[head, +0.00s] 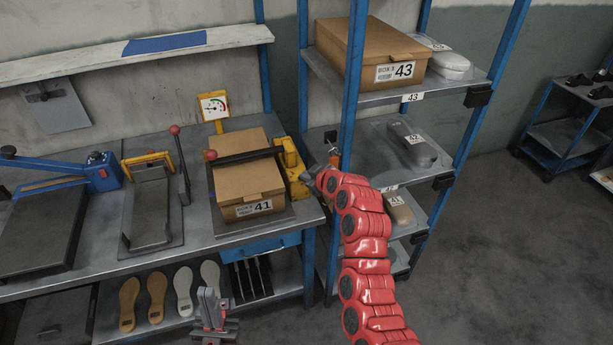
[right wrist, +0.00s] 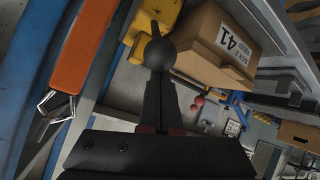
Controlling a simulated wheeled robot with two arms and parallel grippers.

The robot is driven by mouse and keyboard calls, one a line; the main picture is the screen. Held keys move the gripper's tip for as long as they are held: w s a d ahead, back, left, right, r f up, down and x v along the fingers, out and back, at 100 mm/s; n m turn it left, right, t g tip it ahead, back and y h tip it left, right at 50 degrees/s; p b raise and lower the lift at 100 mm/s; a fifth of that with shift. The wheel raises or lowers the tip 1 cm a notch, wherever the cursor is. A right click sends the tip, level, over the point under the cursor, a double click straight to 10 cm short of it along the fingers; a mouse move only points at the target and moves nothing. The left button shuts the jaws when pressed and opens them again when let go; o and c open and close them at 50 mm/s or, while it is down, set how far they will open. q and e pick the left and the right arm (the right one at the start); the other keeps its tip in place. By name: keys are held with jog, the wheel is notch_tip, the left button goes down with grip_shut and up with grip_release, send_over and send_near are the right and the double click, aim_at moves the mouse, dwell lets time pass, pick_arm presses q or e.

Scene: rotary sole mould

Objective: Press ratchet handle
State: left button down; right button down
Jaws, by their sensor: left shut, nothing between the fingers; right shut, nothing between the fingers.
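A yellow press body (head: 291,168) stands on the bench, right of the cardboard box marked 41 (head: 248,187). A black bar with a red knob (head: 211,155) runs across the box. A black ball knob (right wrist: 160,53) shows in the right wrist view, directly at the tips of my right gripper (right wrist: 160,85); I take it for the end of the ratchet handle. Contact cannot be told. My right gripper (head: 313,171) is shut and empty beside the yellow body, partly hidden by its own arm. My left gripper (head: 210,300) is shut and empty, low in front of the bench.
A blue-post shelf (head: 350,110) with a box marked 43 (head: 372,57) stands close right of the press. An orange bar (right wrist: 83,45) is close to the right gripper in the wrist view. Other presses fill the bench's left. Soles (head: 183,290) lie on the lower shelf.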

jog(key=shift+s+f+t+b, duration=0.3)
jog(key=shift+f+b, duration=0.2)
jog(key=shift+b, duration=0.35)
jog(key=s+f+t+y+b, duration=0.1)
jog(key=f+b, duration=0.3)
jog(key=b, duration=0.8)
jog(key=s+d+f+t+y+b, duration=0.1)
jog(key=s+f+t+b, duration=0.2)
jog(key=b, duration=0.9)
jog(key=shift+d+f+n+t+y+b, duration=0.25)
jog(key=shift+f+n+t+y+b, duration=0.15)
jog(key=shift+f+t, duration=0.35)
jog(key=shift+s, duration=0.1)
jog(key=s+d+r, duration=0.2)
jog(key=s+r, duration=0.2)
jog(key=s, duration=0.4)
jog(key=shift+s+d, duration=0.2)
jog(key=shift+s, duration=0.05)
